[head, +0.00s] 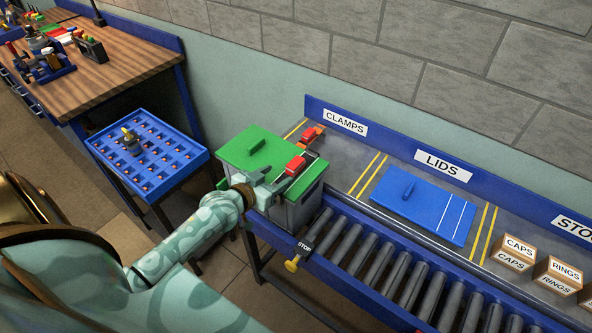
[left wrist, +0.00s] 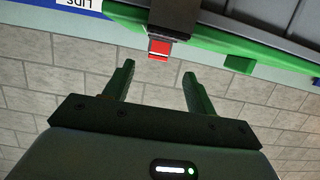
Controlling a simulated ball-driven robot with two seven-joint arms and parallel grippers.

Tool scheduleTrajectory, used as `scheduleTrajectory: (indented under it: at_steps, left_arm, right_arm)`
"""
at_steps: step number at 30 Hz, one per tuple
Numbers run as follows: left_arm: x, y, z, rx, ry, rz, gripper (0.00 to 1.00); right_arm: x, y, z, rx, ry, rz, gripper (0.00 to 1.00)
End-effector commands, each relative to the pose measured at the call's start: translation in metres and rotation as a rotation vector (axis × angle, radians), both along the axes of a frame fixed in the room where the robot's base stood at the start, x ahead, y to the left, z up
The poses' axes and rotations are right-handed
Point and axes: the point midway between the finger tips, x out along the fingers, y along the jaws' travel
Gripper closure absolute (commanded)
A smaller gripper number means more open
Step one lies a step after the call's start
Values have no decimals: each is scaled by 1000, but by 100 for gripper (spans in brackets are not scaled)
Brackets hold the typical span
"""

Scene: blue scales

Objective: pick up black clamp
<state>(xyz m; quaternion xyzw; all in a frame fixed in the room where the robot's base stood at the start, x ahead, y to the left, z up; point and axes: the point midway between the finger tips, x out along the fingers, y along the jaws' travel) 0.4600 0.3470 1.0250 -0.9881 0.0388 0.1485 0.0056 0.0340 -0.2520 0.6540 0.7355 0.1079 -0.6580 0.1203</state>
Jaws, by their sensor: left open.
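A black clamp with a red end (left wrist: 174,20) shows at the top middle of the left wrist view, against the green lid's edge. In the head view, a red clamp part (head: 295,165) shows at the right edge of the green lid (head: 270,144), with the clamp's dark body hardly visible. My left gripper (head: 276,181) is beside that lid, close to the nearer red part. In the left wrist view its two fingers (left wrist: 157,78) are apart with nothing between them, and the clamp lies beyond their tips. My right gripper is not in view.
The lid sits on a grey box (head: 302,212) at the conveyor's left end. A second red part (head: 308,135) is at its far edge. A blue lid (head: 425,208) lies under the LIDS sign. A blue tray (head: 174,163) stands left; the rollers (head: 397,277) are clear.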

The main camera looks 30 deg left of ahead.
Motion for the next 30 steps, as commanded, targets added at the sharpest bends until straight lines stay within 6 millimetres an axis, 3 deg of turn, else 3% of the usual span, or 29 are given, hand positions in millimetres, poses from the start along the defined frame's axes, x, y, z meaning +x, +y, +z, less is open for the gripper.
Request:
scheduleTrajectory:
  at_steps: [3, 11, 18, 27, 28, 30]
  left_arm:
    - [25, -2, -9, -1, -1, 1, 44]
    - [48, -5, -17, -1, 1, 0, 44]
    - [83, -10, -32, -1, 1, 1, 44]
    - [91, -11, -32, 0, 2, 1, 44]
    - [91, -11, -32, 1, 2, 1, 46]
    - [91, -11, -32, 1, 2, 1, 66]
  right_arm:
    - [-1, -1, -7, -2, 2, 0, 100]
    - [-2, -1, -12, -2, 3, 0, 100]
    - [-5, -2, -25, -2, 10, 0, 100]
    - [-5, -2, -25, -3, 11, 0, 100]
    - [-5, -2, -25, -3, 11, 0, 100]
    - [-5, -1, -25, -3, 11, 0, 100]
